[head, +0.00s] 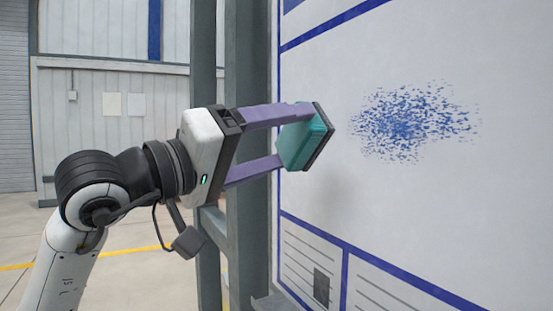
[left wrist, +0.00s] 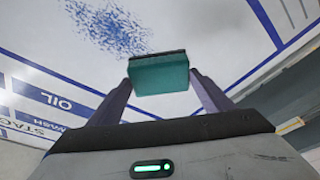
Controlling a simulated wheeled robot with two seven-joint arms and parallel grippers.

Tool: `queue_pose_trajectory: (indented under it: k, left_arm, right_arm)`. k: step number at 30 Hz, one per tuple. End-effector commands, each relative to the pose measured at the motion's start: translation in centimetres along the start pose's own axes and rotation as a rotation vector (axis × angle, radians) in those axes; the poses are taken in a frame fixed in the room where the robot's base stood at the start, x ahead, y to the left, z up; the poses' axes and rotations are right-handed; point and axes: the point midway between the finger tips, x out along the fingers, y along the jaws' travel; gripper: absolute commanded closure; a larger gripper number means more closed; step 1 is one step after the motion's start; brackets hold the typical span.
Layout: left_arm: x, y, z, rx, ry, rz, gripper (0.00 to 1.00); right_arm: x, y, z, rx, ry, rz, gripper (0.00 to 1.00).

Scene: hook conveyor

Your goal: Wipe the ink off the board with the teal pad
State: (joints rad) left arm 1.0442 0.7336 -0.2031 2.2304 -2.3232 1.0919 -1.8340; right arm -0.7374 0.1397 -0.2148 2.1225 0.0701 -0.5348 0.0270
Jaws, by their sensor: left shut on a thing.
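My left gripper (head: 295,138) is shut on the teal pad (head: 300,142), with a purple finger on each side of it. The pad has a dark face turned toward the white board (head: 420,190). Whether that face touches the board I cannot tell. A patch of speckled blue ink (head: 412,122) lies on the board, to the right of the pad in the head view. In the left wrist view the pad (left wrist: 159,76) sits between the fingers, and the ink (left wrist: 108,28) shows above and left of it. My right gripper is not in view.
The board has printed blue lines and boxes along its lower part (head: 345,250). A grey steel post (head: 245,235) stands at its left edge, behind my gripper. The board around the ink is clear of objects.

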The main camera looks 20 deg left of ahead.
Motion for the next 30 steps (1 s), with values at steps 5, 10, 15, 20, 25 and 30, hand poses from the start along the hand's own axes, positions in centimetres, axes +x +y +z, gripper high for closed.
queue_pose_trajectory:
  k: [5, 10, 15, 20, 25, 30]
  left_arm:
    - [0.3, 0.3, -0.8, -0.005, 0.019, 0.011, 0.44]
    - [1.9, 0.4, -0.4, -0.006, 0.017, 0.011, 0.44]
    - [3.7, 0.3, 0.1, -0.007, 0.015, 0.009, 0.44]
    - [4.9, 0.3, 0.5, -0.005, 0.016, 0.008, 0.44]
    - [5.5, 0.3, 0.7, -0.003, 0.016, 0.009, 0.44]
    - [5.6, 0.2, 0.8, -0.002, 0.016, 0.008, 0.44]
  right_arm:
    - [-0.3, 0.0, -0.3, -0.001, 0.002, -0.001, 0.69]
    - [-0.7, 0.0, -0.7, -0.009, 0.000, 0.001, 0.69]
    - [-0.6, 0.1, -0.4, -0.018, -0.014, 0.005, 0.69]
    - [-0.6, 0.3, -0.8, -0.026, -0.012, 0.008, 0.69]
    - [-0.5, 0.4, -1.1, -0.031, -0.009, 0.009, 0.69]
    - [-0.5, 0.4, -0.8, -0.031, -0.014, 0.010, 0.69]
